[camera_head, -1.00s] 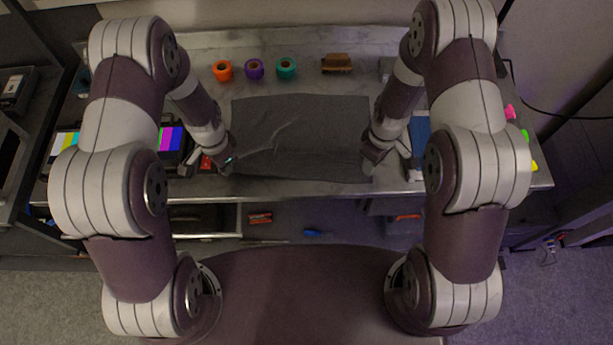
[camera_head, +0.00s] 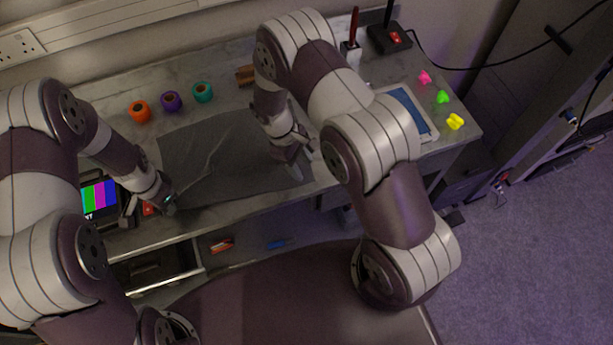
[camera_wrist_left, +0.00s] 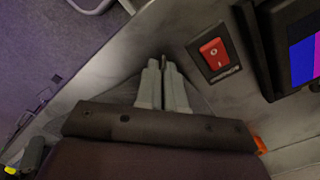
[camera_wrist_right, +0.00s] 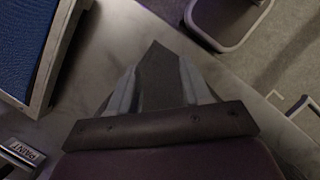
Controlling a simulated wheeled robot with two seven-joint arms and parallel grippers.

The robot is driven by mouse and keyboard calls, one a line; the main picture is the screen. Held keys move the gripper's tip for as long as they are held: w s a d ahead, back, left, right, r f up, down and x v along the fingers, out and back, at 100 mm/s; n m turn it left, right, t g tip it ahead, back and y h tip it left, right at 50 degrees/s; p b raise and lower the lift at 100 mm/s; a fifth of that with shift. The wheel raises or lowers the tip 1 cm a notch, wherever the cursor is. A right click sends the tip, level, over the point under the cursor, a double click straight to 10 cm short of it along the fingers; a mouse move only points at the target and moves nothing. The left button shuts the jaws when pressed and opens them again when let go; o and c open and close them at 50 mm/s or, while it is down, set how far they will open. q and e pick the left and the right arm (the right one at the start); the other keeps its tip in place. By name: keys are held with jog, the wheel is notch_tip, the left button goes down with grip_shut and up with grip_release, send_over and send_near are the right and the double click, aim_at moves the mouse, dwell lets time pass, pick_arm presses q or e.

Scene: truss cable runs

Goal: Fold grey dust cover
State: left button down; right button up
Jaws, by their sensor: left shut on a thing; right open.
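The grey dust cover (camera_head: 225,150) lies spread on the worktop, with a crease running up from its near left corner. My left gripper (camera_head: 170,208) is shut on the cover at that corner; its closed fingers (camera_wrist_left: 163,82) also show in the left wrist view. My right gripper (camera_head: 298,173) is over the cover's near right corner. In the right wrist view, the open fingers (camera_wrist_right: 158,85) stand on either side of a pointed corner of the cover (camera_wrist_right: 160,72). My right arm hides part of the cover's right side.
Orange (camera_head: 139,111), purple (camera_head: 171,101) and teal (camera_head: 203,92) rolls stand behind the cover. A colour-bar screen (camera_head: 99,199) and red switch (camera_wrist_left: 213,52) are at left. A blue-topped panel (camera_head: 408,110) is at right. An open drawer (camera_head: 160,270) lies below the front edge.

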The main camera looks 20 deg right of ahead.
aim_at(309, 179)
jog(key=shift+x, duration=1.65)
grip_shut()
jog(key=shift+r, duration=2.5)
